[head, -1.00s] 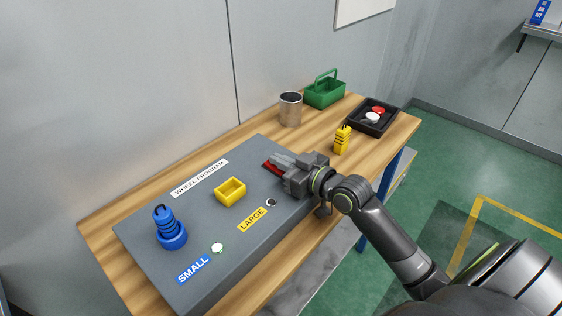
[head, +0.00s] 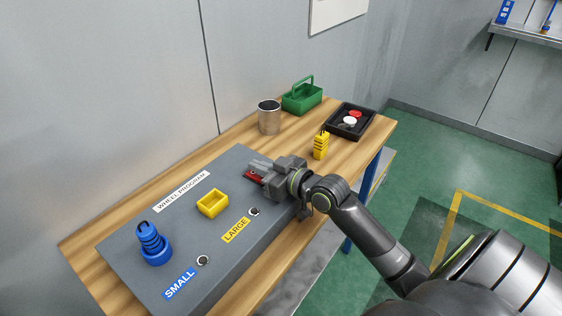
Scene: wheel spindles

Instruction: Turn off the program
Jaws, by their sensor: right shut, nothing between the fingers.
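The grey program board (head: 215,245) with the label WHEEL PROGRAM (head: 182,191) lies on the wooden table. My right gripper (head: 258,168) is shut at the board's far right end, over a red part (head: 254,176). The gripper partly hides the red part, so its shape and any contact are unclear. A round lamp (head: 202,260) by the blue SMALL label (head: 180,283) is dark. A second lamp (head: 254,212) by the yellow LARGE label (head: 236,230) is also dark. My left gripper is out of view.
On the board stand a blue ringed spindle (head: 155,252) and an empty-looking yellow box (head: 212,204). Behind the gripper are a yellow ringed piece (head: 320,148), a metal can (head: 269,120), a green basket (head: 302,101) and a black tray (head: 337,129) with red and white discs.

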